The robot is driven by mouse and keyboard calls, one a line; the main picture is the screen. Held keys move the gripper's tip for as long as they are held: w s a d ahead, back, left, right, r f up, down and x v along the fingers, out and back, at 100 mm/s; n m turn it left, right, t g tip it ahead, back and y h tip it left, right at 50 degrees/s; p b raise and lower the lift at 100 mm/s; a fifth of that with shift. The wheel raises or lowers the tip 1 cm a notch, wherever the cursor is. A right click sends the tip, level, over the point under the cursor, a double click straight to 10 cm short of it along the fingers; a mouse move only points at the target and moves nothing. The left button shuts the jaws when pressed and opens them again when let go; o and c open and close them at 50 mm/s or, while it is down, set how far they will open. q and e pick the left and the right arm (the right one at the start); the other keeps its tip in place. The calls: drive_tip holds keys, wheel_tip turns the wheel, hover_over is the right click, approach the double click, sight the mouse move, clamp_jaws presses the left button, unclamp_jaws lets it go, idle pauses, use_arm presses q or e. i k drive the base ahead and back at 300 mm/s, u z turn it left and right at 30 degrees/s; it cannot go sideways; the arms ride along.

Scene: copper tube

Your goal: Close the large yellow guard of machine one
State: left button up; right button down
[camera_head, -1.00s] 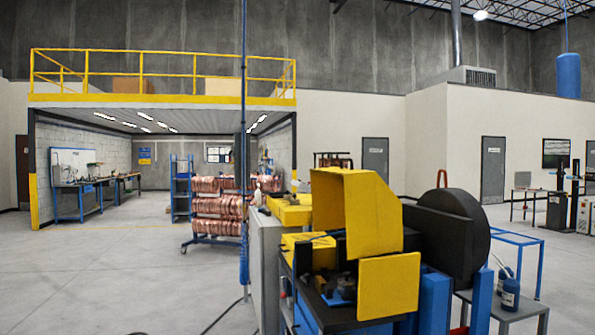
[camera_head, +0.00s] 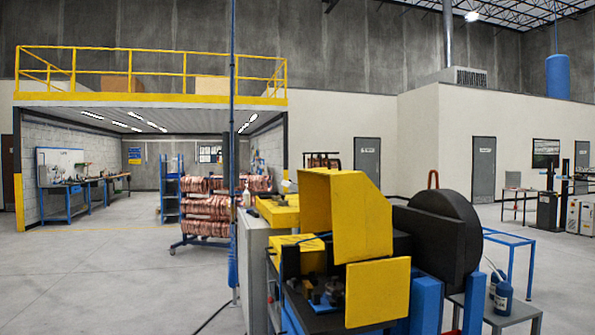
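A machine with yellow guards on a blue frame (camera_head: 425,303) stands in the lower right of the head view. A large yellow guard (camera_head: 362,218) stands raised on its top, with its hollow side panel (camera_head: 316,203) at the left. A flat yellow panel (camera_head: 377,292) hangs at the front below it. Dark tooling (camera_head: 325,290) shows uncovered to the left of that panel. I cannot read a number on the machine. Neither of my grippers is in the view.
A large black disc (camera_head: 452,235) is at the machine's right. A grey table (camera_head: 500,312) with blue bottles (camera_head: 503,298) stands beside it. A blue vertical pole (camera_head: 232,150) rises left of the machine. A rack of copper coils (camera_head: 205,205) stands behind. The floor (camera_head: 110,270) at left is clear.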

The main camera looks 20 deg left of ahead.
sight(347, 203)
drive_tip(key=z, duration=0.2)
drive_tip(key=i, duration=0.15)
drive_tip(key=u, duration=0.75)
drive_tip(key=k, duration=0.65)
drive_tip(key=u, duration=0.5)
drive_tip(key=i, duration=1.6)
drive_tip(key=z, duration=0.55)
